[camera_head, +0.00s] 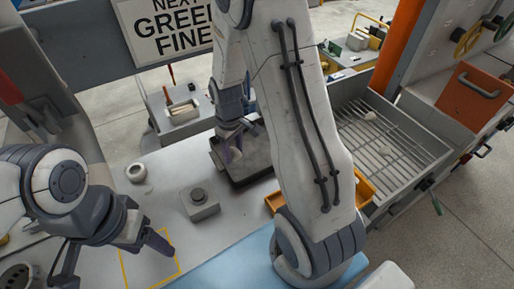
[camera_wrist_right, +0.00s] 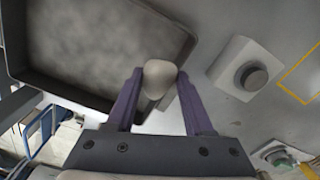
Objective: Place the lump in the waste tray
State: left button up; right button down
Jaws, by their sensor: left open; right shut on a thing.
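My right gripper (camera_wrist_right: 157,88) is shut on a small pale lump (camera_wrist_right: 159,79) held between its two purple fingertips. The lump is over or beside the near edge of a dark mould (camera_wrist_right: 90,93) filled with grey material; its height cannot be told. In the head view my right gripper (camera_head: 235,142) is at the mould's (camera_head: 256,166) far left corner, and the lump is not clearly visible. An orange tray (camera_head: 275,203), perhaps the waste tray, is partly hidden behind my right arm. My left gripper (camera_head: 112,258) is open and empty over the table at lower left.
A yellow outline (camera_head: 172,239) marks the table near my left gripper.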

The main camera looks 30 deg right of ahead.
jog(key=d+r+n, duration=0.3)
jog(key=d+n, duration=1.1)
jog(key=d, duration=0.4)
jog(key=p, duration=0.4)
send_over(253, 161)
notch_tip(253, 161, down, 6)
jog(key=shift+f, duration=0.15)
notch_tip(253, 161, down, 3)
jog(key=shift+f+p, duration=0.1)
jog(key=shift+p, duration=0.35)
jog(key=shift+f, duration=0.4)
jog(key=shift+c, duration=1.4)
grip_release()
jog(key=shift+f, duration=0.15)
